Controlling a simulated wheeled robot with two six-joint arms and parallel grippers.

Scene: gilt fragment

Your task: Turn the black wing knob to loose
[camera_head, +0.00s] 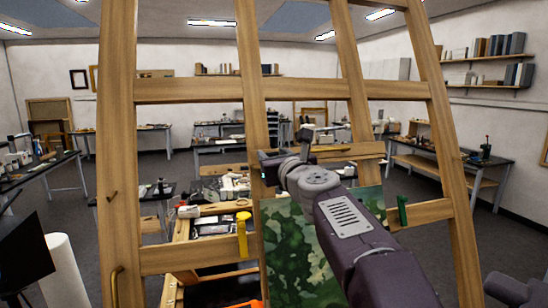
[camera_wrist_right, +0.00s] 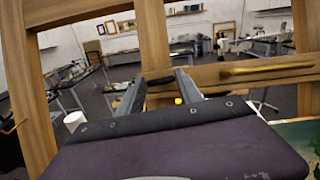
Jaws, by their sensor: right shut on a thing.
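The black wing knob (camera_wrist_right: 159,80) shows in the right wrist view as a dark bar between my right gripper's fingertips (camera_wrist_right: 159,76). My right gripper (camera_head: 268,163) reaches to the middle upright of the wooden easel (camera_head: 190,90) in the head view and is shut on the knob. In the head view the gripper and wrist hide the knob, and its turn angle cannot be told. A green camouflage-like painting (camera_head: 290,250) stands on the easel below my right arm.
A yellow clamp-like piece (camera_head: 242,235) and a green one (camera_head: 402,210) sit on the lower rail. A brass handle (camera_head: 116,285) is on the left upright. A white cylinder (camera_head: 65,270) stands at lower left. Workbenches (camera_head: 450,165) line the room behind.

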